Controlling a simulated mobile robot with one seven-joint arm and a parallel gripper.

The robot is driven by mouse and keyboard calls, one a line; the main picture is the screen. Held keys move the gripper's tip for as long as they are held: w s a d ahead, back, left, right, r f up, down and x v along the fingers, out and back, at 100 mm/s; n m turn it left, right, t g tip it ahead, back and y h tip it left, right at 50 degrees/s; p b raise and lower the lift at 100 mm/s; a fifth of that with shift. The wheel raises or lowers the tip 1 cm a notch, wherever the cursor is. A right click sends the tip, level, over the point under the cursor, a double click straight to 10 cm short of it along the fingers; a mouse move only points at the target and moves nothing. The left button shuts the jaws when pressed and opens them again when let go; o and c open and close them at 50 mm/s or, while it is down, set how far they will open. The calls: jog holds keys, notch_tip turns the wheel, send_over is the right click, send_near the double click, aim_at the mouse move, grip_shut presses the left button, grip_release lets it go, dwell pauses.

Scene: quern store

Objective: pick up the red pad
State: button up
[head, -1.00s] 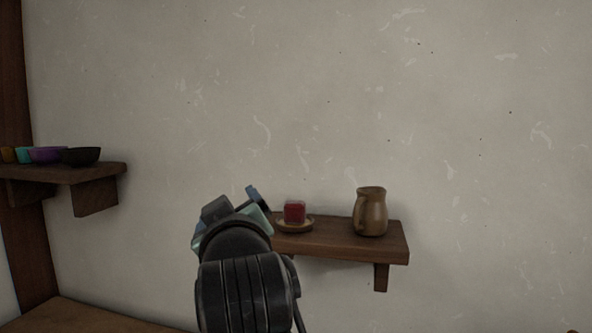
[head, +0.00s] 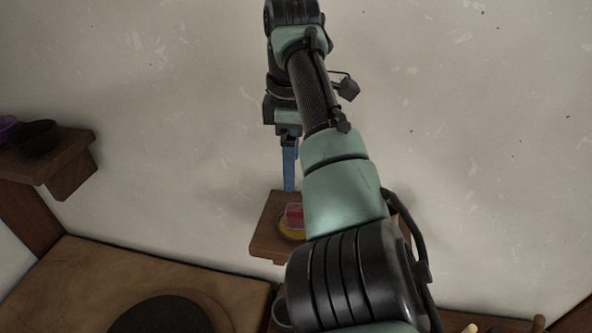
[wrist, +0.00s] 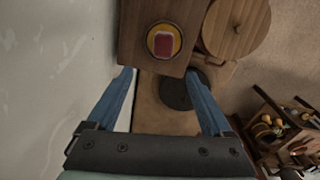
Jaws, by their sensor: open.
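The red pad (head: 294,216) is a small red block on a yellowish saucer (head: 284,233) on the small wooden wall shelf (head: 263,240). In the wrist view the red pad (wrist: 161,46) lies near the top centre, inside the saucer's rim (wrist: 151,36). My gripper (head: 289,186) points down in the head view, its blue finger overlapping the back of the shelf. In the wrist view my gripper (wrist: 160,76) is open and empty, its blue fingertips spread below the pad in the picture. My arm hides the shelf's right part in the head view.
The pale wall (wrist: 50,70) is close on the left in the wrist view. A round wooden lid (wrist: 236,28) and a crate of tools (wrist: 285,130) are at right. A shelf with bowls (head: 60,165) is at far left, above a wooden bench (head: 60,285) with a black disc (head: 160,315).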

jog(key=r, duration=0.1)
jog(key=p, duration=0.2)
send_over(297, 208)
jog(key=shift+g, duration=0.3)
jog(key=f, duration=0.6)
jog(key=shift+s+f, duration=0.25)
jog(key=shift+f, duration=0.15)
jog(key=shift+w+f+p, duration=0.15)
jog(key=shift+f+p, duration=0.4)
jog(key=shift+f, duration=0.95)
jog(key=shift+w+f+p, duration=0.1)
jog(key=shift+f+p, duration=0.45)
jog(key=shift+f, duration=0.95)
grip_shut()
